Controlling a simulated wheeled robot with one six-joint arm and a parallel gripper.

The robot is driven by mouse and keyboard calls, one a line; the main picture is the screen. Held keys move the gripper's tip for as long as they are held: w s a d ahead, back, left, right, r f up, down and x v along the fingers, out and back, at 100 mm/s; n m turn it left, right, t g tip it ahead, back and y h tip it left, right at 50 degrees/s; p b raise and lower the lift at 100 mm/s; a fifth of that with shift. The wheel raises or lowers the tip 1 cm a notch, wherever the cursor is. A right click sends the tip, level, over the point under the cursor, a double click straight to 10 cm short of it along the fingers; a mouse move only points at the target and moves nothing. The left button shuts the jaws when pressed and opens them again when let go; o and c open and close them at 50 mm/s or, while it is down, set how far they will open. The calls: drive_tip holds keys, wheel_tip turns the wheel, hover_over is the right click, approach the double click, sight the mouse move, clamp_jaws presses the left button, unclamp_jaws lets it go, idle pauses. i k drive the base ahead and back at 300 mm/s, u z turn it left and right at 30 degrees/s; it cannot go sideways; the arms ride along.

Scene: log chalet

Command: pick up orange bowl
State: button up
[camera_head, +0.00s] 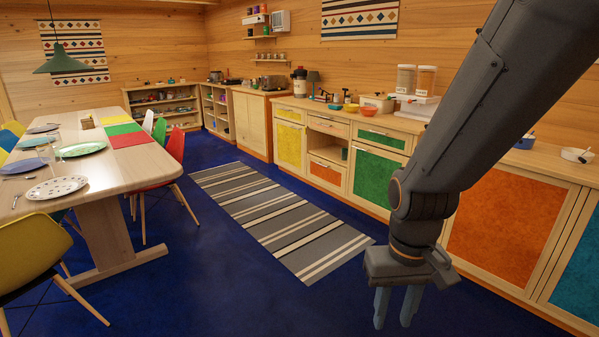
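An orange bowl (368,111) sits on the kitchen counter at the back, small in the picture. A yellow bowl (351,108) stands close to its left. My gripper (396,308) hangs fingers down in front of the counter, at lower right, above the blue floor. Its two fingers are apart with floor showing between them, and nothing is seen between them. The gripper is well away from the orange bowl and lower than the counter top.
The counter (395,123) runs along the right wall, with a white box (377,103) and two jars right of the bowls. A blue container (525,142) and a white bowl (577,155) stand farther right. A dining table (110,170) with chairs is left. A striped rug (275,215) covers the clear floor between.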

sight(368, 111)
drive_tip(key=u, duration=0.45)
drive_tip(key=i, duration=1.75)
drive_tip(key=z, duration=0.3)
drive_tip(key=i, duration=1.3)
drive_tip(key=z, duration=1.1)
drive_tip(key=i, duration=0.55)
drive_tip(key=z, duration=0.3)
